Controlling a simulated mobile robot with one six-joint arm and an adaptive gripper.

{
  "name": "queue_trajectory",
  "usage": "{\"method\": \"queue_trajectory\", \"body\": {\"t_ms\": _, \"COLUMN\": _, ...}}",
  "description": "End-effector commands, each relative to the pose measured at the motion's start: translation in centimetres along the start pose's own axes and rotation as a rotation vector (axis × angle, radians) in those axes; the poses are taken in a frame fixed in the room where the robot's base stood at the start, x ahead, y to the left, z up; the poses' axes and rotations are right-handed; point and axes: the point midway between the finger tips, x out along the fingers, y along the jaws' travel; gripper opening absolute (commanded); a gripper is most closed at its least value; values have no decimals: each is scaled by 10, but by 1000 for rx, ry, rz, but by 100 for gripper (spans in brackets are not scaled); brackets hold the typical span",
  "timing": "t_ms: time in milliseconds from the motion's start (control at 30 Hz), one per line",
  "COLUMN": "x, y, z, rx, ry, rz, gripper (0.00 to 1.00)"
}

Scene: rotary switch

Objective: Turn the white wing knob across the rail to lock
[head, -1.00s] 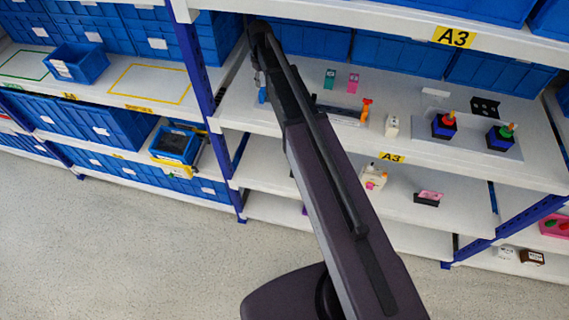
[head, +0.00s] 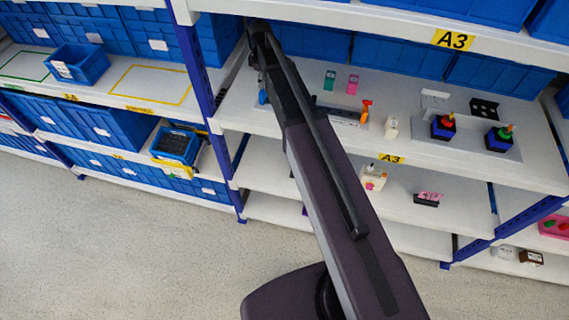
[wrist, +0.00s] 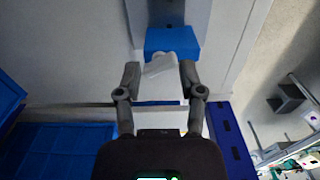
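The white wing knob (wrist: 160,65) sits on a blue block (wrist: 172,42) in the wrist view. It looks slightly tilted there. My gripper (wrist: 160,79) is open, with one finger to each side of the knob. The right finger is very close to the knob's edge; I cannot tell whether it touches. A small gap shows at the left finger. In the head view a small part of a blue block (head: 262,97) shows beside my arm on the A3 shelf, and my arm hides the knob. A grey strip (wrist: 172,14) extends beyond the block; I cannot tell whether it is the rail.
The A3 shelf (head: 420,150) also holds an orange-handled item (head: 365,110), a small white switch (head: 391,127), and red-topped (head: 444,124) and green-topped (head: 500,137) knobs on blue boxes. Blue bins (head: 395,65) line the back. A blue upright (head: 195,70) stands left of my arm.

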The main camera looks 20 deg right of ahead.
Motion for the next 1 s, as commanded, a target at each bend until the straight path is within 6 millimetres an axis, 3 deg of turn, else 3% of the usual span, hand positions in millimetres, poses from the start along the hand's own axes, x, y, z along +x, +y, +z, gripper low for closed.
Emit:
{"method": "queue_trajectory", "body": {"t_ms": 33, "x": -10, "y": 0, "z": 0, "rx": 1, "ry": 0, "rz": 1, "gripper": 49}}
{"method": "queue_trajectory", "body": {"t_ms": 800, "x": -74, "y": 0, "z": 0, "rx": 5, "ry": 0, "rz": 1, "gripper": 49}}
{"method": "queue_trajectory", "body": {"t_ms": 1000, "x": -68, "y": -28, "z": 18, "rx": 131, "ry": 5, "rz": 9, "gripper": 49}}
